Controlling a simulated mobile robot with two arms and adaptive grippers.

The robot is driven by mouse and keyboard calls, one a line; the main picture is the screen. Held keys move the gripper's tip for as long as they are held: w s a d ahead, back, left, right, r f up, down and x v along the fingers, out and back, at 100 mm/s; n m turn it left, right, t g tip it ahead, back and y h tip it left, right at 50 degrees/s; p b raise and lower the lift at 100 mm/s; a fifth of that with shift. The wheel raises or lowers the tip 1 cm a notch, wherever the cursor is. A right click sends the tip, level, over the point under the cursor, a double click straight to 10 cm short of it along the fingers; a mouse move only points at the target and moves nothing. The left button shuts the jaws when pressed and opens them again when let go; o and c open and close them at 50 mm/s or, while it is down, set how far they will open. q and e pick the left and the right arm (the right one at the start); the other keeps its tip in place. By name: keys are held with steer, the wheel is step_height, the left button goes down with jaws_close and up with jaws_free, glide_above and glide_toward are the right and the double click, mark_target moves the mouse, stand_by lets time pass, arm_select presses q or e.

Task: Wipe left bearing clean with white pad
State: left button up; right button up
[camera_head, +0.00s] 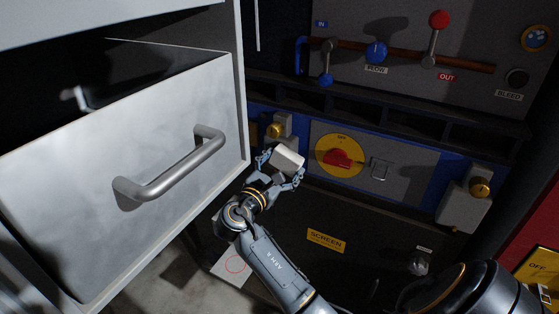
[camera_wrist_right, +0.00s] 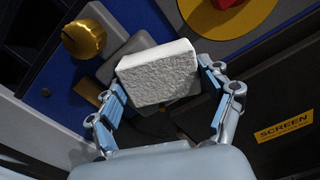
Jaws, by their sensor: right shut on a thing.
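The white pad (camera_head: 288,160) is a pale block held between the fingers of my right gripper (camera_head: 280,172). In the right wrist view the pad (camera_wrist_right: 158,75) sits between the blue-lined fingertips of the right gripper (camera_wrist_right: 165,105). The left bearing (camera_head: 276,130), a grey block with a brass knob, is just above and left of the pad. In the wrist view the bearing's brass knob (camera_wrist_right: 84,38) is left of the pad, and the pad partly covers the grey block. I cannot tell whether pad and bearing touch. My left gripper is not in view.
A large open drawer (camera_head: 70,160) with a bar handle (camera_head: 170,170) stands close left of my right arm. A red switch (camera_head: 340,158) on a yellow disc is right of the pad. Another brass-knobbed bearing (camera_head: 464,202) is farther right. Levers (camera_head: 376,52) are above.

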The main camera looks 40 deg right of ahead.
mark_target(271, 160)
steer(key=shift+r, duration=0.1)
steer(key=shift+w+a, duration=0.4)
steer(key=shift+w, duration=0.5)
steer(key=shift+w+a, duration=0.35)
steer(key=shift+w, duration=0.5)
steer(key=shift+w+a+b, duration=0.2)
steer(key=shift+w+a, duration=0.2)
steer(key=shift+w, duration=0.45)
steer(key=shift+w+a+b, duration=0.2)
steer(key=shift+w+a, duration=0.15)
steer(key=shift+w, duration=0.5)
steer(key=shift+s+a+p, duration=0.2)
steer(key=shift+a+p, duration=0.15)
steer(key=shift+a, duration=0.2)
steer(key=shift+p+v, duration=0.75)
steer(key=shift+v, duration=1.75)
